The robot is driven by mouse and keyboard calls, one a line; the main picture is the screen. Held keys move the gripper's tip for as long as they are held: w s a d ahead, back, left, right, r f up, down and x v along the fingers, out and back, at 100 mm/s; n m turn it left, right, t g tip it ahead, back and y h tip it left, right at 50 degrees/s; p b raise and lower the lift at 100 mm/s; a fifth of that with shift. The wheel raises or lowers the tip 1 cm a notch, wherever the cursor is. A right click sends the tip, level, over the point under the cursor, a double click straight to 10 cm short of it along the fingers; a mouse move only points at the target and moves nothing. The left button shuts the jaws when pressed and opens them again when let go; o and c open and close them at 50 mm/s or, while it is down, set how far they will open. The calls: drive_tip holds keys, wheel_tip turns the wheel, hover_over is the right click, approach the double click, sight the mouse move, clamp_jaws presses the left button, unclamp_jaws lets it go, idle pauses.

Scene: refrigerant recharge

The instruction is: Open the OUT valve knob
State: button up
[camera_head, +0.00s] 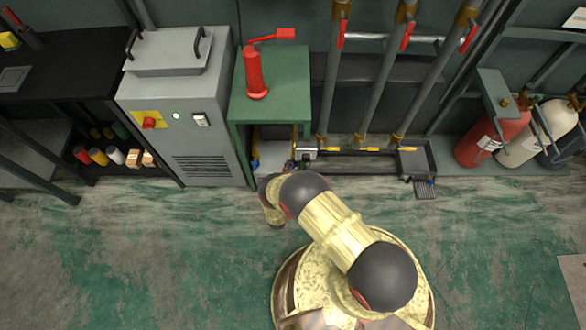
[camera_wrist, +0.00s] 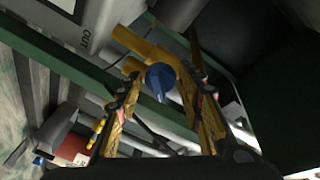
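The blue knob (camera_wrist: 159,75) sits on a yellow valve body (camera_wrist: 140,44) in the upper middle of the wrist view. The lettering OUT (camera_wrist: 87,26) shows on the pale grey housing beside it. My gripper (camera_wrist: 163,88) is open, with one finger on each side of the blue knob. A gap shows at the left finger; whether the right finger touches the knob cannot be told. In the head view my arm reaches to the floor-level space beneath the green table (camera_head: 282,80), and my gripper and the knob are hidden there.
A green bar (camera_wrist: 65,65) crosses the wrist view near the fingers. A red bottle-shaped tool (camera_head: 255,75) stands on the green table. A grey cabinet (camera_head: 185,110) is at left, vertical pipes (camera_head: 375,85) at right. Open floor (camera_head: 150,260) lies in front.

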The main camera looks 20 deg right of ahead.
drive_tip(key=shift+c, duration=0.5)
drive_tip(key=c, duration=0.7)
drive_tip(key=shift+c, duration=0.2)
drive_tip(key=shift+m, duration=0.3)
drive_tip(key=m+p, duration=0.1)
drive_tip(key=m, duration=0.1)
drive_tip(key=m+y, duration=0.1)
drive_tip(key=m, duration=0.1)
drive_tip(key=shift+s+d+r+m+g+p, duration=0.1)
drive_tip(key=shift+s+m+g+p, duration=0.05)
drive_tip(key=shift+m+g+p, duration=0.25)
drive_tip(key=shift+m+y+p, duration=0.35)
drive_tip(key=shift+m+y, duration=0.25)
drive_tip(key=shift+m, duration=0.6)
drive_tip(key=shift+s, duration=0.1)
